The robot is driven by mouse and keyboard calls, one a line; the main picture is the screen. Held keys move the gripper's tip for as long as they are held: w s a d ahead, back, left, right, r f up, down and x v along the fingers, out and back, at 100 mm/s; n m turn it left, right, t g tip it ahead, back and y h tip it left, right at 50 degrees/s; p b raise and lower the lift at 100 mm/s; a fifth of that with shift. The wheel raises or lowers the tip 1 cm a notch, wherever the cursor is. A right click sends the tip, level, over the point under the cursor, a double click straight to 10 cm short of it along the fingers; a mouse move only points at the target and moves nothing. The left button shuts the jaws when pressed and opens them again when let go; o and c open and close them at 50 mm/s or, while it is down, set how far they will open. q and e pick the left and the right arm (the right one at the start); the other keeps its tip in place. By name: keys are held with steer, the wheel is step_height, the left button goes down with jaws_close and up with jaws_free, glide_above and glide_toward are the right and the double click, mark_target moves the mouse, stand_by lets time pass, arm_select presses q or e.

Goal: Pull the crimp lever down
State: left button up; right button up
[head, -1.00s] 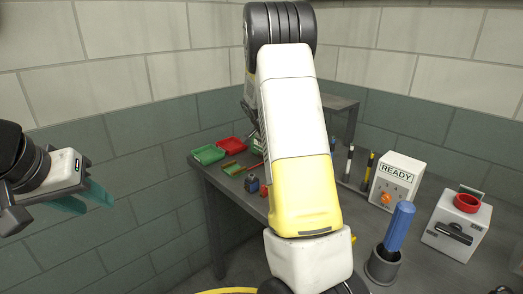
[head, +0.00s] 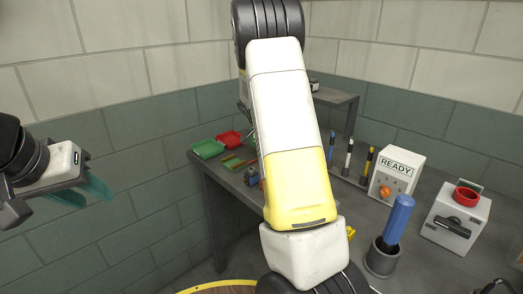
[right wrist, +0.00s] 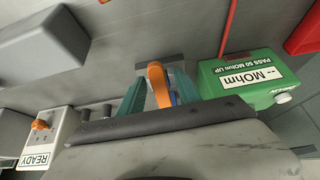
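An orange lever (right wrist: 158,85) shows in the right wrist view, standing between the teal fingers of my right gripper (right wrist: 160,88). The fingers lie close on either side of it; I cannot tell whether they press on it. Part of the lever and its base is hidden behind the dark edge of my gripper body. In the head view my right arm hides the gripper and the lever. My left gripper (head: 85,192) is at the left, open and empty, away from the table.
A green MOhm meter (right wrist: 245,80) is beside the right gripper. On the table (head: 341,209) are green (head: 208,149) and red (head: 229,137) trays, a READY box (head: 396,175), a blue-handled tool (head: 398,220) in a holder, and a white box with a red ring (head: 467,195).

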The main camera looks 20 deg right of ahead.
steer(key=shift+r, duration=0.1)
steer(key=v, duration=0.6)
steer(key=shift+a+r, duration=0.1)
steer(key=shift+s+a+r, duration=0.2)
steer(key=shift+a+r, duration=0.1)
steer(key=shift+r, duration=0.3)
steer(key=s+a+r+n+t+y, duration=0.1)
steer(key=s+a+r+n+y, duration=0.1)
steer(key=s+a, duration=0.4)
steer(key=s+a+r+n+t+y, duration=0.1)
steer(key=s+a+r+n+y, duration=0.2)
steer(key=s, duration=1)
steer(key=s+a+r+n+t+y, duration=0.2)
steer(key=s+a+r+n, duration=0.4)
steer(key=s+a+n, duration=0.2)
steer(key=shift+s+a+n+y, duration=0.3)
steer(key=shift+s+n, duration=0.2)
steer(key=shift+s, duration=0.6)
